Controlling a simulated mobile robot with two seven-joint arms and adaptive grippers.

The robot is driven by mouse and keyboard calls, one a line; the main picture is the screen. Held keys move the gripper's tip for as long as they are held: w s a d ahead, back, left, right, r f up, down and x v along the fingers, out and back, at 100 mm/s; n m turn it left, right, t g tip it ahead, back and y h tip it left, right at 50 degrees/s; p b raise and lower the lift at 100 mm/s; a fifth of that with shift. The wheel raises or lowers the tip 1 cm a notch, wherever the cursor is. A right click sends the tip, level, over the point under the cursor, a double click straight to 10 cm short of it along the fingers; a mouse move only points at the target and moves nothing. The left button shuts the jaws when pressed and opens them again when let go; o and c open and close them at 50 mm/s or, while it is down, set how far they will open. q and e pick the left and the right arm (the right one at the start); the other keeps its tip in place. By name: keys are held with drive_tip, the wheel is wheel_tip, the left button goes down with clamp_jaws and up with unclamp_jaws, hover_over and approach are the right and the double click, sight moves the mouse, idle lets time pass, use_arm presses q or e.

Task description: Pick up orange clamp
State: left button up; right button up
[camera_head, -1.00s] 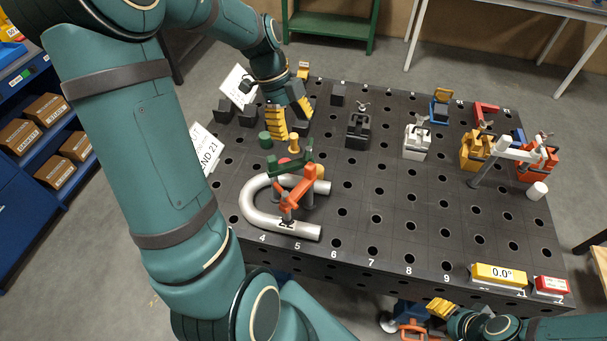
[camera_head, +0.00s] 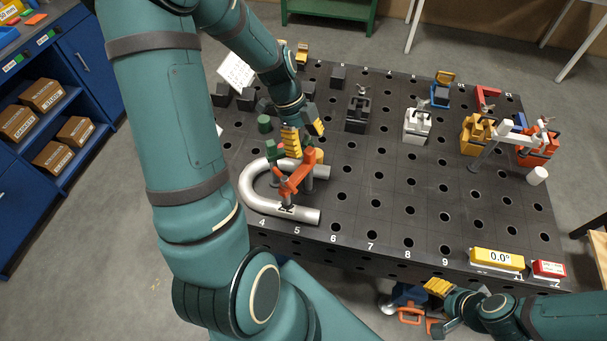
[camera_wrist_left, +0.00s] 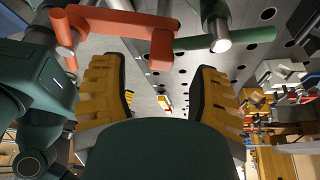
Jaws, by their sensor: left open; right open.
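The orange clamp (camera_head: 296,180) stands upright on the bent grey tube (camera_head: 250,190) at the table's front left. Its orange bar also crosses the top of the left wrist view (camera_wrist_left: 118,24). My left gripper (camera_head: 304,136) is open, with yellow-padded fingers just behind and above the orange clamp, partly covering what lies behind it. In the left wrist view its fingers (camera_wrist_left: 160,78) are spread and empty, with the orange bar beyond the fingertips. My right gripper (camera_head: 442,306) is open and empty, low in front of the table's front edge.
A green clamp (camera_head: 272,152) sits close behind the orange one, partly hidden. The table's middle front is clear.

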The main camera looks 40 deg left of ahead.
sight(309, 150)
use_arm(q)
drive_tip(key=x, duration=0.3)
drive_tip(key=shift+f, duration=0.15)
clamp_jaws()
